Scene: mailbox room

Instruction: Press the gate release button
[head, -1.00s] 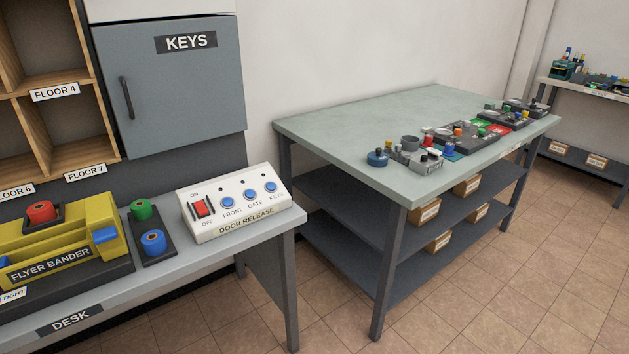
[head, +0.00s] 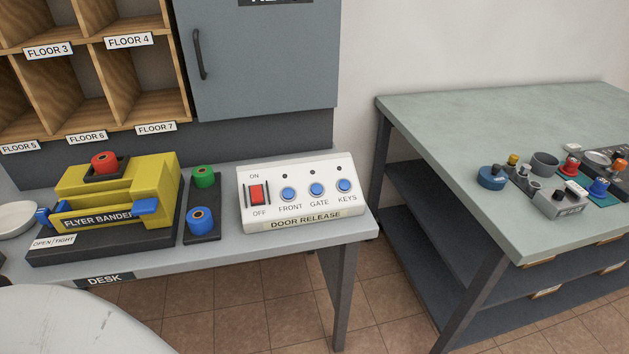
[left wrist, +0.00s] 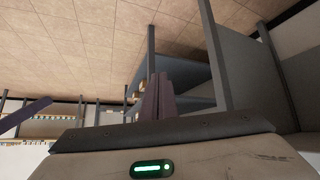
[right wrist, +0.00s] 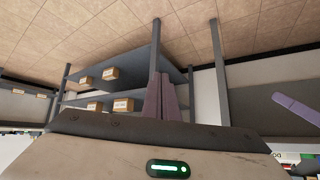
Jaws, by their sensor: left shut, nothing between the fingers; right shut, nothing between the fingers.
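The white door release box (head: 300,194) sits on the right end of the grey desk. Its blue GATE button (head: 317,189) is the middle of three blue buttons, between FRONT (head: 288,194) and KEYS (head: 344,185). A red ON/OFF switch (head: 257,195) is at the box's left. My left gripper (left wrist: 158,78) shows in the left wrist view, fingers together and empty. My right gripper (right wrist: 160,78) shows in the right wrist view, also fingers together and empty. Neither gripper is in the head view, and neither wrist view shows the box.
A yellow flyer bander (head: 120,190) and a stand with green (head: 203,176) and blue (head: 200,218) knobs are left of the box. A grey key cabinet (head: 265,60) hangs above. A green-topped table (head: 470,120) with several small devices stands to the right, across a floor gap.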

